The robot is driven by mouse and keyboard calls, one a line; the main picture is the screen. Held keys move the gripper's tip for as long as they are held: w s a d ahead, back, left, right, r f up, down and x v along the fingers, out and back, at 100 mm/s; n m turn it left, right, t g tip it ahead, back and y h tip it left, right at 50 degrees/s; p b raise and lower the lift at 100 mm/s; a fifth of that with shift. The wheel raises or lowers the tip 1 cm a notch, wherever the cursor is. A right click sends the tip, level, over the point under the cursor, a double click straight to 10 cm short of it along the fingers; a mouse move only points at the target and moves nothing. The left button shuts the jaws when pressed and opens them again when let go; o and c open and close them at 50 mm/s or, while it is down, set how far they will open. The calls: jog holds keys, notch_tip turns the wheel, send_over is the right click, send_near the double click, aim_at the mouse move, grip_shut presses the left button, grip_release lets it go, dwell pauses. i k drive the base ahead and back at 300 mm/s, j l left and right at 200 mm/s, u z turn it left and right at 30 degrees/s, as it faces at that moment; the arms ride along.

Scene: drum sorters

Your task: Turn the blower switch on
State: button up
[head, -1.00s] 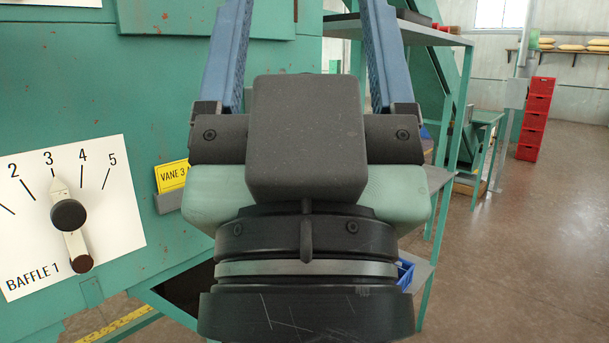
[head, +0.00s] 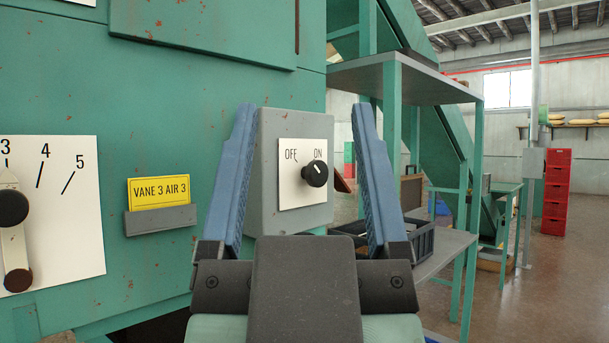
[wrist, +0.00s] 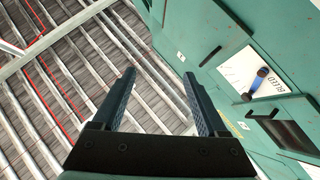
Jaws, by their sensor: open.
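The blower switch is a black round knob (head: 315,174) on a white plate marked OFF and ON, on a grey box (head: 262,185) at the side of the green machine. The knob's white mark points up toward ON. My gripper (head: 302,125) is open, its two blue fingers standing upright on either side of the box in the head view. Nothing is between the fingers in the wrist view (wrist: 158,85). The knob is not visible in the wrist view, and I see no contact with it.
The green machine (head: 190,90) fills the left, with a baffle dial (head: 50,220) and a yellow VANE 3 AIR 3 card (head: 158,191). A grey shelf unit (head: 400,72) with a dark crate (head: 410,240) stands at right. Red crates (head: 556,190) stand farther back on open floor.

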aim_at(316, 174)
jog(key=i+l+z, duration=0.1)
jog(key=i+l, duration=0.15)
jog(key=i, duration=0.2)
jog(key=i+l+z, duration=0.15)
jog(key=i, duration=0.3)
